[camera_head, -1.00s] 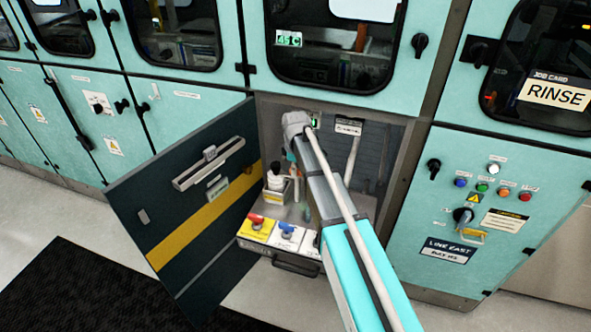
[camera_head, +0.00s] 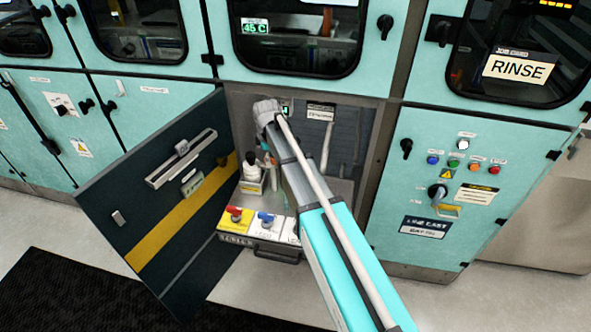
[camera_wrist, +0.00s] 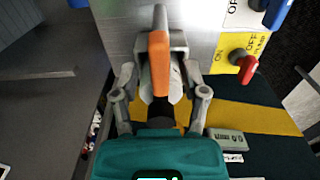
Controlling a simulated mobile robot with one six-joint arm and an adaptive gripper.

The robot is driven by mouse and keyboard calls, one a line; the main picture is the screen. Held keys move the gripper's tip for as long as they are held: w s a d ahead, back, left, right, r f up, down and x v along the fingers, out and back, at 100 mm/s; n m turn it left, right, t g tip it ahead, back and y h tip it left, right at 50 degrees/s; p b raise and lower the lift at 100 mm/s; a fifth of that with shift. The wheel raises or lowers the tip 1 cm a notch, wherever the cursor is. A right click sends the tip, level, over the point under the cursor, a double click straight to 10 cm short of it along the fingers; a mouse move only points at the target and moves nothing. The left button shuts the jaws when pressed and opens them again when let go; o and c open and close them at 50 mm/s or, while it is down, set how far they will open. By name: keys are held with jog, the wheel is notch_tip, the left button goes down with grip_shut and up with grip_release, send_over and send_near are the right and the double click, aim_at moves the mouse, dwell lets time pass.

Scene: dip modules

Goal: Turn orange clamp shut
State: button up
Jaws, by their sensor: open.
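The orange clamp (camera_wrist: 159,63) stands upright in the middle of the wrist view, with grey metal around it, against a light grey metal face. My gripper (camera_wrist: 160,78) is open, with one finger on each side of the orange part. I cannot tell whether either finger touches it. In the head view my arm covers this area, and I cannot make out the clamp or the fingertips there.
The cabinet door (camera_head: 165,200), dark with a yellow stripe, hangs open at left. A red knob (camera_head: 235,213) and a blue knob (camera_head: 265,218) sit on the unit in the cabinet. The red knob also shows right of my gripper in the wrist view (camera_wrist: 244,64).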

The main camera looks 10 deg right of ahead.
jog(key=shift+m, duration=0.5)
jog(key=m, duration=0.3)
jog(key=shift+w, duration=0.1)
jog(key=m, duration=0.5)
jog(key=shift+w+d, duration=0.1)
jog(key=shift+d, duration=0.05)
jog(key=m, duration=0.4)
jog(key=shift+d+m, duration=0.15)
jog(key=shift+m, duration=0.25)
jog(key=m, duration=0.4)
jog(key=shift+d, duration=0.1)
notch_tip(320, 180, up, 14)
jog(key=p, duration=1.4)
jog(key=s+d+f+n+b, duration=0.1)
jog(key=s+d+f+b, duration=0.2)
jog(key=s+d, duration=0.4)
jog(key=s+d+f+n+b, duration=0.2)
jog(key=s+d, duration=0.5)
jog(key=s, duration=0.9)
jog(key=shift+s+d+f+n+b, duration=0.2)
jog(key=shift+s+f+n+b, duration=0.15)
jog(key=shift+f+b, duration=0.35)
